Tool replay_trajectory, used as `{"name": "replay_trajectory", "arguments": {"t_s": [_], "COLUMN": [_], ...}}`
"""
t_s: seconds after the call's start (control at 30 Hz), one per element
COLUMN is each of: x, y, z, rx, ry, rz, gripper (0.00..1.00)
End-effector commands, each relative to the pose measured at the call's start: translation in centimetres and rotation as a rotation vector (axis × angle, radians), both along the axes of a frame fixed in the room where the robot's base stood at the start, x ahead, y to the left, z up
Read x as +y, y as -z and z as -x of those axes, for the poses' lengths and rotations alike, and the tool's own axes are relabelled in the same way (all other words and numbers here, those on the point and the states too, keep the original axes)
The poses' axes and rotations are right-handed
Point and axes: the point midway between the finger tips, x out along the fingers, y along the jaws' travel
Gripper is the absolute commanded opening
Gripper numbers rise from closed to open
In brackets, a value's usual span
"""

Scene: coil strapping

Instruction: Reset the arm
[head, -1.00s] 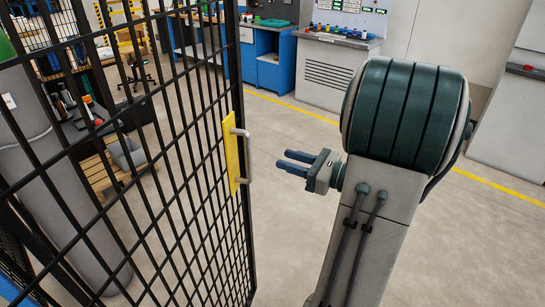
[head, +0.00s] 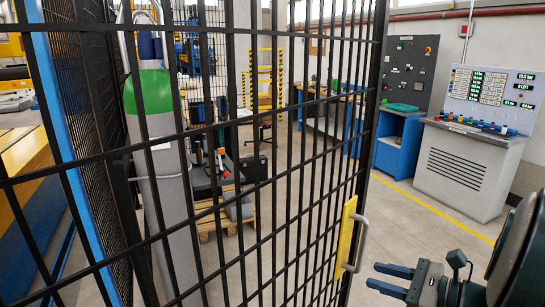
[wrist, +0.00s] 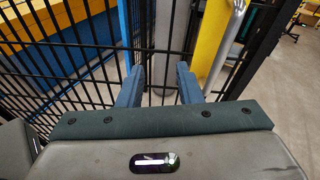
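My gripper (head: 376,276) is at the lower right of the head view, its two blue-grey fingers apart with nothing between them. In the wrist view the open fingers (wrist: 158,85) point toward the black mesh gate. The mesh gate (head: 290,178) stands upright across the head view. Its yellow plate (head: 346,235) and grey bar handle (head: 360,245) are just up and left of my fingertips. In the wrist view the yellow plate (wrist: 212,42) and handle (wrist: 224,45) are right of the fingers. The gripper appears apart from the handle.
Behind the mesh stand a grey gas cylinder (head: 165,190) with a green top and a wooden pallet (head: 212,222) with things on it. A control console (head: 465,160) and blue cabinet (head: 398,145) stand at the back right. The floor before the console is clear.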

Motion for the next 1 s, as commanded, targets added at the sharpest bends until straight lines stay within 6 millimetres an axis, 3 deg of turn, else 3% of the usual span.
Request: {"name": "replay_trajectory", "arguments": {"t_s": [0.03,0.1,0.2,0.33,0.6,0.8,1.0], "x": [2.6,5.4,8.4,10.6,11.0,10.1,9.8], "y": [0.3,1.1,2.4,4.0,5.4,4.6,3.7], "z": [0.7,2.1,4.3,7.2,11.0,11.1,10.7], "rx": [0.002,0.000,-0.021,-0.086,-0.340,-0.565,-0.679], "ry": [-0.099,-0.237,-0.431,-0.681,-1.170,-1.432,-1.541], "rz": [0.088,0.223,0.421,0.686,1.247,1.589,1.743], "gripper": [0.32,0.32,0.32,0.32,0.32,0.32,0.32]}}
